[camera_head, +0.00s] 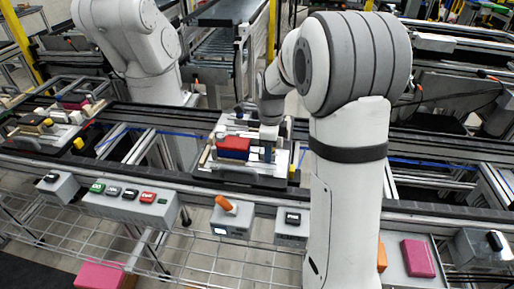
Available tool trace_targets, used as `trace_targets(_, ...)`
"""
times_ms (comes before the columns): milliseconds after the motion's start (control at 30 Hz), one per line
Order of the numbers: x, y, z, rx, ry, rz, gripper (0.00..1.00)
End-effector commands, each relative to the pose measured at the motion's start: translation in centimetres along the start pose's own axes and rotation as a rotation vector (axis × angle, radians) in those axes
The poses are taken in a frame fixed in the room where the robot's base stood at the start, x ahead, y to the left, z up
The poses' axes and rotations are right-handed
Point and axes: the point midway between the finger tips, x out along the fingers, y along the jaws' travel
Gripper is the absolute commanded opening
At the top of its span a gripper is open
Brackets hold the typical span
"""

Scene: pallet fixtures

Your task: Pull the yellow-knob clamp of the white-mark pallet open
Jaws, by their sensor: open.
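A pallet (225,171) sits on the conveyor at the middle, with a red and blue block (233,147) on its fixture. My gripper (268,147) is over the right part of this pallet, beside the block. Its fingers are small and partly hidden, and I see nothing clearly held. Another pallet (35,143) is at the left, with a small yellow knob (48,122) on its fixture. A white mark cannot be made out for certain on either pallet. The clamp's position cannot be told at this size.
My arm covers the conveyor right of the middle pallet. Along the front rail stand a button box (130,203), an orange-handled switch box (232,216) and a grey box with a black button (292,226). A pink block (418,258) lies at the lower right. A second white arm stands behind.

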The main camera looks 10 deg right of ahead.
Motion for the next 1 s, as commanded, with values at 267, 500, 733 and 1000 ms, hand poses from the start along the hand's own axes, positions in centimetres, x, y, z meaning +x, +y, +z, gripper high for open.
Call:
trace_targets(267, -1.3, 0.0, 0.0, 0.000, 0.000, -0.001, 0.42)
trace_targets(500, -3.3, 0.0, 0.0, 0.000, 0.000, 0.000, 0.42)
trace_targets(733, -5.2, 0.0, 0.0, 0.000, 0.000, -0.001, 0.42)
trace_targets(1000, -7.3, 0.0, 0.0, 0.000, 0.000, 0.000, 0.42)
